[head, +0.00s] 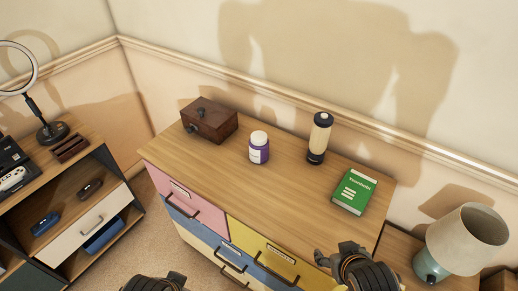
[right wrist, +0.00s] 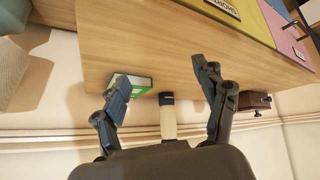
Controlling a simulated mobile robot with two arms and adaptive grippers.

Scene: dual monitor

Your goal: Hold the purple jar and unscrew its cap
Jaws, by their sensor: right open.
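The purple jar (head: 259,153) stands upright on the wooden dresser top, with a white cap (head: 259,138) on it and a pale label on its side. My right gripper (head: 336,258) is open and empty near the dresser's front edge, to the right of the jar and well apart from it. Its two spread fingers also show in the right wrist view (right wrist: 158,76), where I cannot make out the jar. Only a dark part of my left arm (head: 154,283) shows at the bottom edge of the head view; its fingers cannot be made out.
On the dresser top (head: 215,160), a brown wooden box (head: 209,120) stands left of the jar. A cream bottle with dark ends (head: 320,138) and a green book (head: 354,191) are to the right. The wood in front of the jar is clear. A lamp (head: 466,240) stands far right.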

